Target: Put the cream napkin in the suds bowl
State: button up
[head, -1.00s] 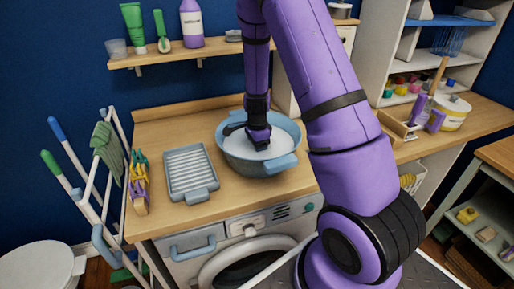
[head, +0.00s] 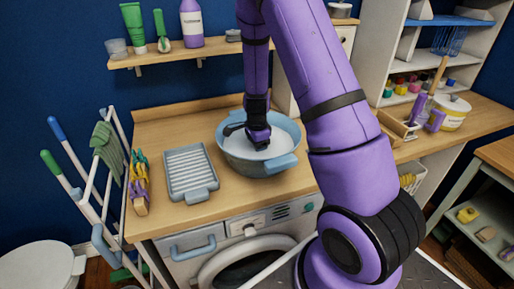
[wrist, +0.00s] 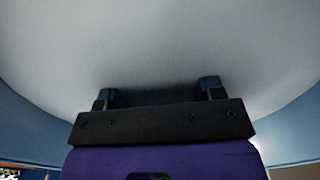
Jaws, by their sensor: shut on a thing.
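The suds bowl (head: 258,165) is a blue-grey basin with side handles on the wooden counter, filled with pale suds (head: 278,147). My gripper (head: 258,143) points down inside the bowl, its lower end at the suds. In the wrist view the suds fill most of the picture, and my gripper's two fingers (wrist: 160,92) stand apart with their tips out of sight in the white. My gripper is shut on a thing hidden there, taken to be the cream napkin. No cream napkin can be made out in either view.
A ridged grey-blue tray (head: 191,172) lies left of the bowl. A shelf (head: 170,58) with bottles hangs behind. Bare counter lies around the bowl's front.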

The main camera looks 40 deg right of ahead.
jog(key=shift+f, duration=0.5)
dwell(0.5)
jog(key=o, duration=1)
jog(key=shift+r, duration=0.2)
jog(key=shift+r, duration=4.35)
notch_tip(320, 180, up, 11)
jog(key=shift+f, duration=0.1)
